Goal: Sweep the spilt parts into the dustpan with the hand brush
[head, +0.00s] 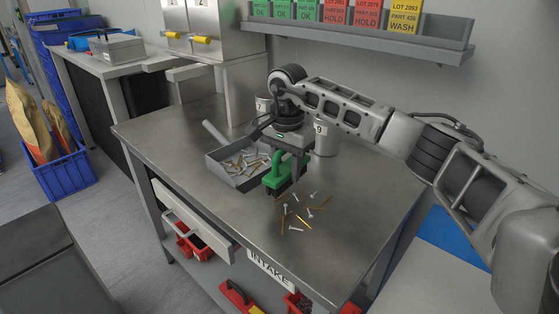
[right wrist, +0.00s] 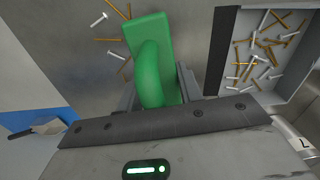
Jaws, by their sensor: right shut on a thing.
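The green hand brush (head: 277,180) is in my right gripper (head: 290,158), which is shut on its handle above the steel table (head: 190,130). In the right wrist view the green handle (right wrist: 152,50) sits between the fingers. The grey dustpan (head: 214,157) lies just left of the brush, with many screws and brass pins in it; its dark edge also shows in the right wrist view (right wrist: 222,45). Several spilt parts (head: 300,212), silver screws and brass pins, lie loose on the table on the near right side of the brush. My left gripper is not in view.
Canisters marked 7 (head: 262,104) and 9 (head: 325,142) stand behind the brush. The front and right of the tabletop are clear. A drawer (head: 195,222) stands partly open at the table's left front. A shelf with coloured cards (head: 335,12) hangs on the wall.

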